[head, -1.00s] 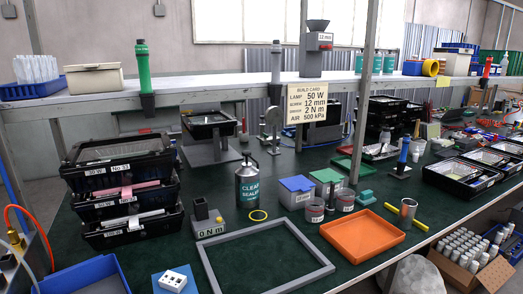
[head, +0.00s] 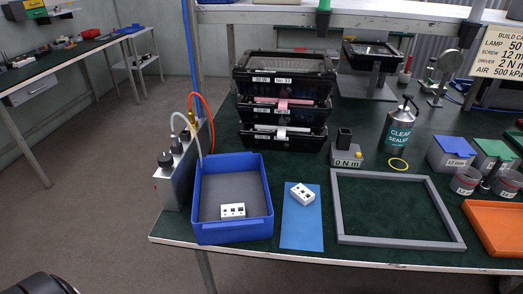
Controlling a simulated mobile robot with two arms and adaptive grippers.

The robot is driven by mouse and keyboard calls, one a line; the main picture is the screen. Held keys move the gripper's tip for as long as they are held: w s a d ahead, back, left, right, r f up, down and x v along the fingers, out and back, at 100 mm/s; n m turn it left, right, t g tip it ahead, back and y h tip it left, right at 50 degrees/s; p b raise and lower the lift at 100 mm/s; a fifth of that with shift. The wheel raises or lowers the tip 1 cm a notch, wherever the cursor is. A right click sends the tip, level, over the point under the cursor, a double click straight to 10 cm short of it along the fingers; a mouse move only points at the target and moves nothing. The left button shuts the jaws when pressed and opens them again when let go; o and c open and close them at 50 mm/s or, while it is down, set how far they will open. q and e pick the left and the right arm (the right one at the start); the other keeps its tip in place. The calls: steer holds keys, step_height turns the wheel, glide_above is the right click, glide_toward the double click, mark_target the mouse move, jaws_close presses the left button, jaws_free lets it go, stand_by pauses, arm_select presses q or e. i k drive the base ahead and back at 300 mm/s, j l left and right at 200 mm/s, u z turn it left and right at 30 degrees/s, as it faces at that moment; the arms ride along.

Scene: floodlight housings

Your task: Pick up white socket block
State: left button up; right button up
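A white socket block (head: 302,194) with dark openings lies at an angle on the blue mat (head: 301,228) near the table's front edge. A second white socket block (head: 233,210) lies inside the blue bin (head: 260,222), close to its front wall. Neither gripper shows in the head view. A dark rounded shape at the bottom left edge is cut off, and I cannot tell what it is.
A grey frame (head: 398,242) lies flat right of the mat. Stacked black trays (head: 283,110) stand behind the bin, and a unit with hoses (head: 178,175) stands left of it. An orange tray (head: 497,222) and a sealer can (head: 398,128) are to the right. Open floor lies at left.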

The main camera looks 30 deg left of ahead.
mark_target(236, 211)
steer(key=u, duration=1.15)
